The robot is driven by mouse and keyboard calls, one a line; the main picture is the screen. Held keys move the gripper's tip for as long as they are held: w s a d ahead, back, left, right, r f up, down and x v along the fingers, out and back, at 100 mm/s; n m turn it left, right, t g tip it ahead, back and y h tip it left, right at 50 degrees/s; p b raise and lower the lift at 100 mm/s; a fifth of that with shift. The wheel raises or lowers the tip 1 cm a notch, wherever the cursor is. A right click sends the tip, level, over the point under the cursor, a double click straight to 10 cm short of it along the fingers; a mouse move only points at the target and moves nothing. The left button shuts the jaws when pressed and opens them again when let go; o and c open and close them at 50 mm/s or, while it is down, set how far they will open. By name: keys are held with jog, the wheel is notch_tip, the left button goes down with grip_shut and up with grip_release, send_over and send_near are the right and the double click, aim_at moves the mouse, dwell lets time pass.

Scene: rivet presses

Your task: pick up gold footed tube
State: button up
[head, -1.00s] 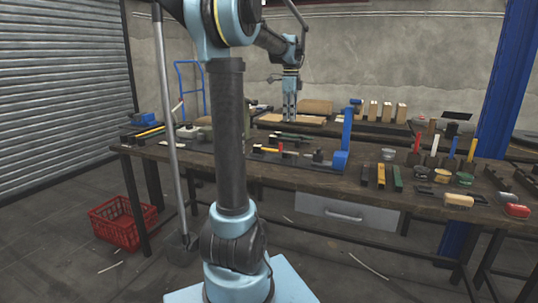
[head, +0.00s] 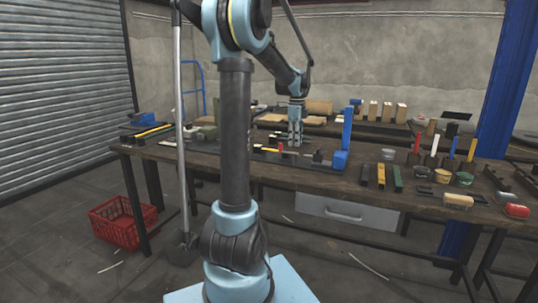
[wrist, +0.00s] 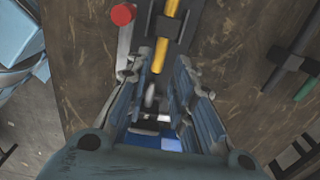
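A slim gold tube (wrist: 160,56) lies in a dark holder at the top middle of the wrist view, with a dark band across it. In the head view a small gold piece (head: 269,150) shows on the press on the bench. In the head view my gripper (head: 295,143) points down over the press, just right of the gold piece. I cannot tell whether it touches anything. The foot of the tube is not clear.
A red-topped part (wrist: 123,14) stands close beside the gold tube. A tall blue lever (head: 347,128) rises at the right end of the press. Several blocks and tools crowd the bench's right side. A red crate (head: 122,222) sits on the floor.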

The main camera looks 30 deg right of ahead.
jog(key=shift+a+f, duration=0.1)
jog(key=shift+f, duration=2.8)
grip_shut()
